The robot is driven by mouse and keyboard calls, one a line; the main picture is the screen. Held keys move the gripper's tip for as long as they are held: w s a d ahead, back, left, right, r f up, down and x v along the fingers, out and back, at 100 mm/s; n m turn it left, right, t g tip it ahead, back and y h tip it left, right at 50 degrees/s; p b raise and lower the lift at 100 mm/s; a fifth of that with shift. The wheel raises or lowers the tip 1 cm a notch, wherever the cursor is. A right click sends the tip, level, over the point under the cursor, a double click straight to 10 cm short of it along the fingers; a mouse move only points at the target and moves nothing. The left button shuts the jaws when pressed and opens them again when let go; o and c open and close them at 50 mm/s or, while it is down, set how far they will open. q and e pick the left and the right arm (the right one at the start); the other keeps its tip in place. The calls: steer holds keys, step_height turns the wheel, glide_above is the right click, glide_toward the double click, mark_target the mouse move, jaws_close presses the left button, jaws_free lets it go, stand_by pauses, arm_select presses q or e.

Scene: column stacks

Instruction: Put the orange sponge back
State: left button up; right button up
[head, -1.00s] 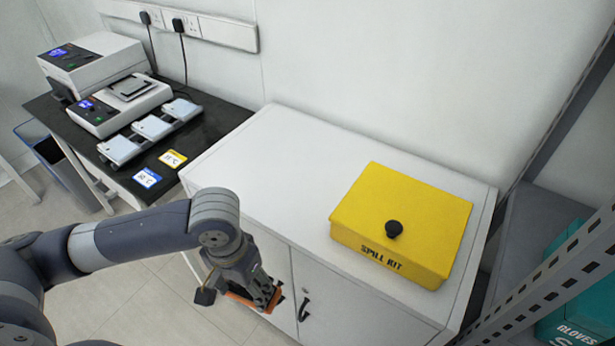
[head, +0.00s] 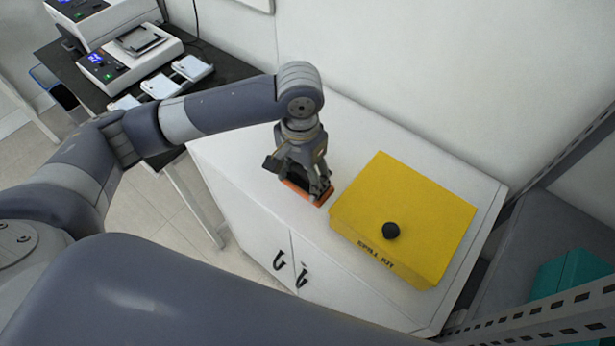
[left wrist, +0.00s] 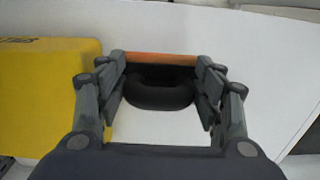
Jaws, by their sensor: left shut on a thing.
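The orange sponge (head: 307,194) is in my left gripper (head: 309,184), over the white cabinet top just left of the yellow spill kit box (head: 405,210). I cannot tell whether the sponge touches the cabinet top. In the left wrist view the sponge shows as a thin orange strip (left wrist: 155,58) beyond the fingers, with a dark rounded part (left wrist: 160,88) between them. The yellow box is shut, with a black knob (head: 391,231) on its lid, and stands close beside the gripper. My right gripper is out of view.
The white cabinet (head: 235,160) has free top space left of and behind the box. A dark bench (head: 215,62) with lab devices (head: 130,55) stands at the back left. A metal rack post (head: 540,310) and a teal box (head: 570,285) are at the right.

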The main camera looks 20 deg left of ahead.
mark_target(307, 183)
arm_select(q)
steer(key=shift+w+d, duration=0.35)
steer(key=shift+w, duration=0.25)
step_height(307, 183, down, 3)
steer(key=shift+f+p, duration=0.1)
steer(key=shift+p, duration=0.3)
steer(key=shift+f, duration=0.2)
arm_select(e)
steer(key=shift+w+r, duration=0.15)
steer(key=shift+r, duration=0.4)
arm_select(q)
steer(key=shift+f, duration=0.15)
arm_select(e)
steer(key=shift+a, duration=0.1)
arm_select(q)
steer(key=o, duration=1.1)
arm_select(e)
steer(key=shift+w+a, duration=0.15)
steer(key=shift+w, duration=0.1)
